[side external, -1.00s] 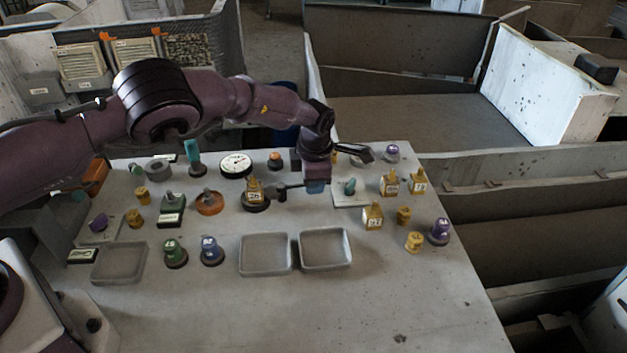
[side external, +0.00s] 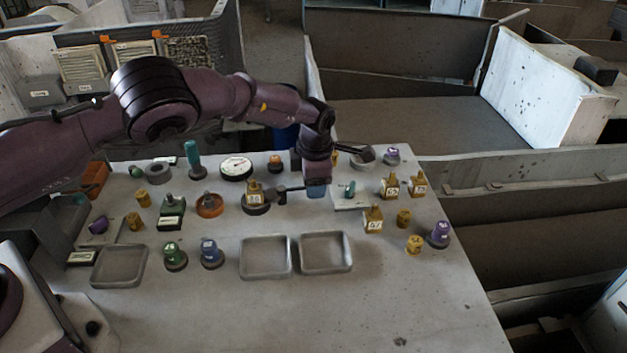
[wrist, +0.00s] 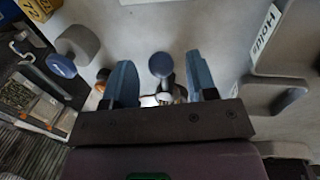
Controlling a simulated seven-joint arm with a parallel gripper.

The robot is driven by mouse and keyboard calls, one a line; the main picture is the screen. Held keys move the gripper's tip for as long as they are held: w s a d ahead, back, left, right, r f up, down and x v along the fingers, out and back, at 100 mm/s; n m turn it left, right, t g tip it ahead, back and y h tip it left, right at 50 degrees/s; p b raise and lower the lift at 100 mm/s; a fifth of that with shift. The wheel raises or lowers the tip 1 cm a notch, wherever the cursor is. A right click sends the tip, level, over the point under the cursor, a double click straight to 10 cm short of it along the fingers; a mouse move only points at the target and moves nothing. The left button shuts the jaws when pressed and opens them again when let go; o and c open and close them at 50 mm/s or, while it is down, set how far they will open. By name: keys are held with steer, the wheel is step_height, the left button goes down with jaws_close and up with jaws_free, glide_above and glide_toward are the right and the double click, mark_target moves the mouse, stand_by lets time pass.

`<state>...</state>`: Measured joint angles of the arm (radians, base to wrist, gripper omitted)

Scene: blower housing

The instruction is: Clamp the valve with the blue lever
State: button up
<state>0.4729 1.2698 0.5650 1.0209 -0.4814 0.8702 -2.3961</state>
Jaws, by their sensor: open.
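My gripper (side external: 316,190) points down over the back middle of the table in the side view. In the wrist view its two blue fingers (wrist: 162,82) stand apart. A round blue knob on a stem, which looks like the blue lever (wrist: 160,65), lies between the fingers with a visible gap on each side. A pale metallic part, seemingly the valve body (wrist: 163,98), shows below the knob and is mostly hidden by the gripper's palm. In the side view I cannot make out the valve clearly at the gripper.
A yellow tagged block on a dark base (side external: 254,192) stands left of my gripper. A pale plate with a teal knob (side external: 349,189) is close on the right. Shallow grey trays (side external: 266,275) lie in front. A blue-faced cylinder (wrist: 62,66) shows in the wrist view.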

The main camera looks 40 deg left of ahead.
step_height(320, 180, up, 12)
steer(key=s+d, duration=0.1)
steer(key=shift+s+d, duration=0.3)
steer(key=shift+f, duration=0.1)
